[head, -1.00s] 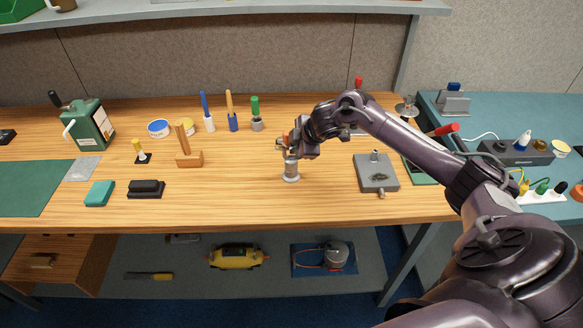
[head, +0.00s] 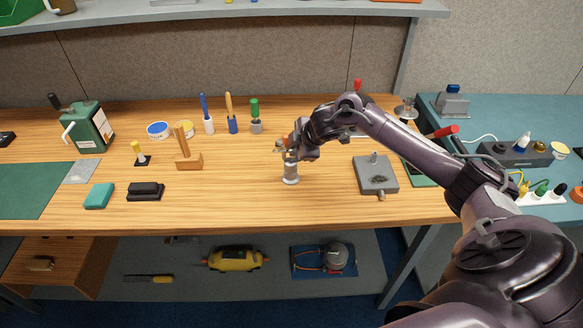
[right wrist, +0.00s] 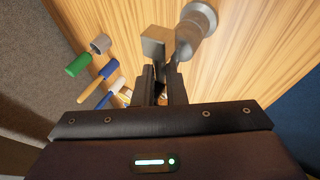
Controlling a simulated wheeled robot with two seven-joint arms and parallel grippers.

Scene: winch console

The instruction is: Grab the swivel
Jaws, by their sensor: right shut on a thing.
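A grey metal fitting that looks like the swivel (head: 290,157) stands at the middle of the wooden bench, on or part of a round grey post (head: 291,175). My right gripper (head: 289,148) is at its top, coming from the right. In the right wrist view, the two dark fingers (right wrist: 160,88) are close together and shut on the swivel, at a squarish grey metal end (right wrist: 155,42). The round post (right wrist: 193,35) shows just beside it. The exact contact is partly hidden by the fingers. My left gripper is not in view.
A grey plate with a short peg (head: 376,178) lies right of the post, under my right forearm. A wooden block with a handle (head: 188,160) and a black brush-like block (head: 146,191) are at left. Upright handled tools (head: 231,112) stand behind.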

